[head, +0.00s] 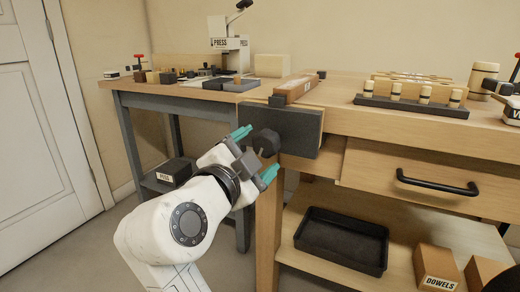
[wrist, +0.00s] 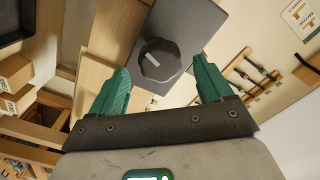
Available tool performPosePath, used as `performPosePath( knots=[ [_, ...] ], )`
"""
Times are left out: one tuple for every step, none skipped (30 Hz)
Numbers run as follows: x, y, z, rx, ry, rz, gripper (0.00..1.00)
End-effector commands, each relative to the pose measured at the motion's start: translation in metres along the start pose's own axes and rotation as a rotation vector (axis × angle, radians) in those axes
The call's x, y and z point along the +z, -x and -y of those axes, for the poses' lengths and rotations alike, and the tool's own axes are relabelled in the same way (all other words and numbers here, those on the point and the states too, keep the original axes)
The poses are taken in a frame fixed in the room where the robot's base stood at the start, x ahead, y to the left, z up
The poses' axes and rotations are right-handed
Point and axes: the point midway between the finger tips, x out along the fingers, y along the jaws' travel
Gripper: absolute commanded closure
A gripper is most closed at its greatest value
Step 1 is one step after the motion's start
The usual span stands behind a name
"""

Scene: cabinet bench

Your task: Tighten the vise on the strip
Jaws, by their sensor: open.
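The vise (head: 300,128) is a dark plate on the front of the wooden bench, with a dark faceted knob (head: 266,141) on its face. The wrist view also shows the vise plate (wrist: 190,30) and its knob (wrist: 160,60). My gripper (head: 256,153) has teal fingers, open and empty, in front of the vise. In the wrist view my gripper (wrist: 161,74) has the knob centred between its fingertips; I cannot tell whether they touch it.
A drawer with a black handle (head: 438,182) is right of the vise. A black tray (head: 343,240) and a dowels box (head: 437,268) sit on the lower shelf. A rack of pegs (head: 411,102) stands on the bench. A side table (head: 185,92) with a press (head: 230,52) is to the left.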

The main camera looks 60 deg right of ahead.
Motion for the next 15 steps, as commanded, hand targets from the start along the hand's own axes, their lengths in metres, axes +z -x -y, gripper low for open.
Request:
performPosePath(
  knots=[
    [0.001,0.004,0.0,-0.001,-0.001,0.002,0.2],
    [0.001,0.007,0.0,-0.001,-0.001,0.001,0.2],
    [0.001,0.01,0.0,-0.002,-0.001,0.001,0.2],
    [0.001,0.012,0.0,-0.002,-0.002,0.001,0.2],
    [0.001,0.014,0.0,-0.002,-0.002,0.001,0.2],
    [0.001,0.017,0.0,-0.002,-0.002,0.001,0.2],
    [0.001,0.019,-0.001,-0.001,-0.002,0.001,0.2],
    [0.001,0.021,-0.001,-0.001,-0.002,0.001,0.2],
    [0.0,0.024,0.0,-0.001,-0.001,0.001,0.2],
    [0.0,0.026,0.0,-0.001,-0.001,0.001,0.2],
    [0.0,0.028,0.0,-0.001,-0.001,0.001,0.2],
    [0.001,0.031,0.0,-0.002,-0.001,0.001,0.2],
    [0.0,0.033,0.0,-0.002,0.0,0.001,0.2],
    [0.0,0.035,0.0,-0.002,0.0,0.001,0.2],
    [0.0,0.037,0.0,-0.001,0.0,0.0,0.2]
  ],
)
